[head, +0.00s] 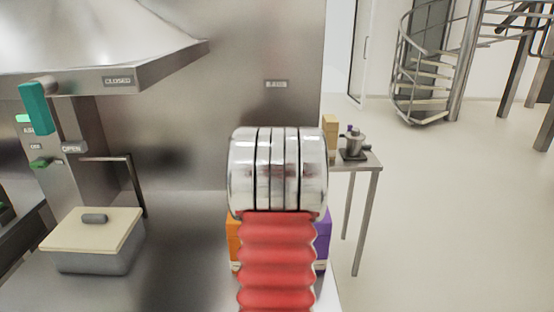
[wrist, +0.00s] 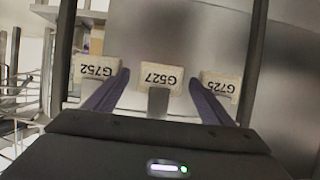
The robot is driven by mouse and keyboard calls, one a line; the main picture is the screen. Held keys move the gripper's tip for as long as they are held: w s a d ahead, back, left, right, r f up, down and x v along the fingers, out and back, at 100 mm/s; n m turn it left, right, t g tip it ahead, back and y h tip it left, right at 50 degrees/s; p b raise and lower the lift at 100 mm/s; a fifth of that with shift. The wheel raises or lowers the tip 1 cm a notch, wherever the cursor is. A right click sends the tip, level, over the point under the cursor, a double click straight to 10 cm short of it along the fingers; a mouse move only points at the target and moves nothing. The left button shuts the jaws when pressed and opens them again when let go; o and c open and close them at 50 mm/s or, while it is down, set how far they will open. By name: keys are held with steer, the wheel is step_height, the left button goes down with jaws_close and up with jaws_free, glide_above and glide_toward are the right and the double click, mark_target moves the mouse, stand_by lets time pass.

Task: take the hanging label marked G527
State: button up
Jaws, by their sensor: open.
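In the wrist view, three pale labels hang in a row with their print upside down. The label marked G527 (wrist: 162,76) is in the middle, G752 (wrist: 96,68) is on the left and G725 (wrist: 221,84) is on the right. My gripper (wrist: 158,80) is open, with one dark purple finger on each side of the G527 label. I cannot tell how far the fingertips are from it. A grey tab (wrist: 158,100) shows just below G527. In the head view my arm hides the labels, and my gripper does not show.
In the head view, a lidded grey bin (head: 92,245) stands on the steel counter at lower left, below a hood (head: 120,50). An orange box (head: 234,238) and a purple box (head: 322,238) flank my arm. A side table (head: 368,160) holds a pot. Open floor lies right.

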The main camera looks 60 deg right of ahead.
steer(key=shift+x, duration=1.4)
steer(key=shift+c, duration=0.6)
steer(key=c, duration=0.9)
